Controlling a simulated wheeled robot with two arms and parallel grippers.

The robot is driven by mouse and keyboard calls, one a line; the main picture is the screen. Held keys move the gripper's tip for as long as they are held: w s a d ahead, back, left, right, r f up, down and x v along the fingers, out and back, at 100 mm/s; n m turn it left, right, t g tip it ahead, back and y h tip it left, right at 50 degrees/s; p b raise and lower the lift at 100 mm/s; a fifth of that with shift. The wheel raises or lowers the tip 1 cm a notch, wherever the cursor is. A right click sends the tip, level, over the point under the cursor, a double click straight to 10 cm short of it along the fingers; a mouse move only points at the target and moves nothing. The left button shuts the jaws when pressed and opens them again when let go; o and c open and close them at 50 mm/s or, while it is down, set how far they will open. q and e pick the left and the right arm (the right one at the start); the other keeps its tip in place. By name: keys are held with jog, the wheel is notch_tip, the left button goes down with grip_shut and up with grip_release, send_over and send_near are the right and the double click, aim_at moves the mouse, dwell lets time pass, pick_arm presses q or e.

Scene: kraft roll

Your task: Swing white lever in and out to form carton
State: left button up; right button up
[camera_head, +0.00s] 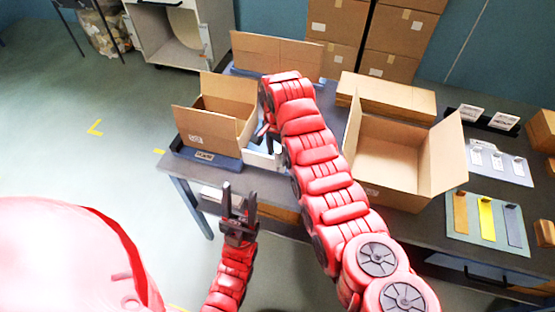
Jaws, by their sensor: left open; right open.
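An open brown carton (213,127) stands on a blue-grey forming base (205,157) at the table's left end, with flaps raised. A white part (262,160), possibly the white lever, shows at the base's right side, partly hidden by my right arm. My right gripper (264,132) is beside the carton's right side, mostly hidden behind its own red arm; it is open, and any contact cannot be told. My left gripper (239,207) is open and empty, fingers pointing up, in front of the table's left front edge.
A larger open carton (388,160) stands right of my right arm. Flat cardboard (275,56) stands behind the forming base, and a cardboard stack (390,95) lies at the back. Boards with coloured strips (487,222) and white pieces (497,162) lie at right. Floor at left is clear.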

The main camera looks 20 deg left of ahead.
aim_at(277, 148)
notch_tip(277, 148, up, 4)
jog(key=shift+w+b, duration=0.15)
jog(key=shift+b, duration=0.45)
notch_tip(277, 148, up, 8)
jog(key=p, duration=0.3)
jog(key=shift+d+f+p, duration=0.1)
jog(key=shift+f+p, duration=0.1)
jog(key=shift+p, duration=0.2)
jog(key=shift+r+b, duration=0.25)
jog(key=shift+b, duration=0.1)
jog(key=shift+r, duration=0.85)
